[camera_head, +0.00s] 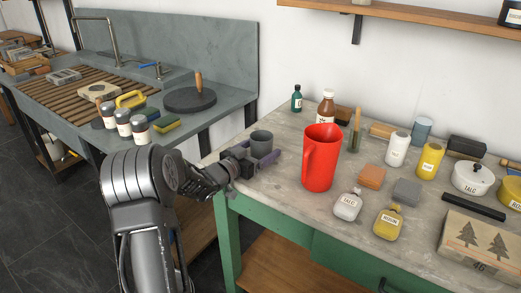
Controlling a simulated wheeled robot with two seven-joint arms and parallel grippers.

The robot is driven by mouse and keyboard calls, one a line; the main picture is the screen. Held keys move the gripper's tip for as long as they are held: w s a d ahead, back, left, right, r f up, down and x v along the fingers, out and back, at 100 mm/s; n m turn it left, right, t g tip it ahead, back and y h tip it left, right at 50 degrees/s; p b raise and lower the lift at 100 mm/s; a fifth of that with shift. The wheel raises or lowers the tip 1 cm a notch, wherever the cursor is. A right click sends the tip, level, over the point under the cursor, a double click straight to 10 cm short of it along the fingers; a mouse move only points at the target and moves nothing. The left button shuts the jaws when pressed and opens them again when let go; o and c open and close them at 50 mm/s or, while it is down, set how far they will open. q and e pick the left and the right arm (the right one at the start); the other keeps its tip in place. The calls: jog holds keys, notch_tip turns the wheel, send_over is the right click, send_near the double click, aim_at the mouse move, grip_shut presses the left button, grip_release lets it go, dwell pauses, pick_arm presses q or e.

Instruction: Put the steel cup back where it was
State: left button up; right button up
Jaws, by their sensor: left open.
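My left gripper (264,158) reaches in from the left at the height of the table top. My right gripper is not in view.
A green bottle (296,99) and a brown bottle (326,108) stand behind. A sink counter (225,98) is at left.

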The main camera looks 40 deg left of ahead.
pick_arm(q)
jog(key=s, duration=1.2)
jog(key=shift+a+r+b, duration=0.25)
jog(key=shift+r+b, duration=0.1)
jog(key=shift+r, duration=0.05)
